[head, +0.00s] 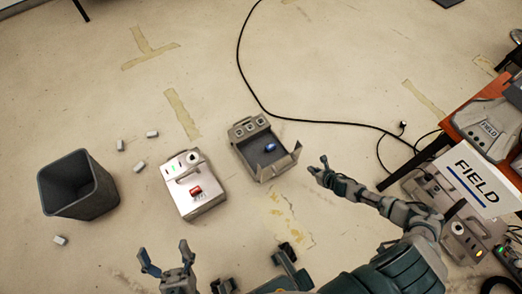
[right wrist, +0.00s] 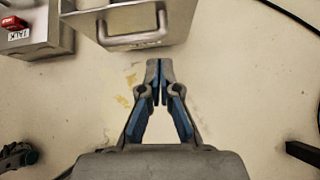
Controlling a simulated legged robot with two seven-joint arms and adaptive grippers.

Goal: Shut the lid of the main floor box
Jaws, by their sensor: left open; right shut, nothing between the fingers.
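An open grey floor box (head: 240,131) stands at the middle of the floor in the head view. Round fittings line its far end, and a small blue item (head: 270,147) lies in its recess. Its lid (head: 288,164) stands open at the near right side. A handle-like bar (right wrist: 135,44) shows at the top of the right wrist view. My right gripper (head: 316,165) is shut and empty, just right of the lid and apart from it; its fingertips also show in the right wrist view (right wrist: 160,66). My left gripper (head: 163,248) is open and empty, low in the head view.
A second grey box (head: 207,202) with a red button stands to the left. A dark bin (head: 78,187) and several small white blocks (head: 152,134) lie further left. A black cable (head: 262,106) curves behind the open box. A FIELD sign (head: 470,180) and devices crowd the right.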

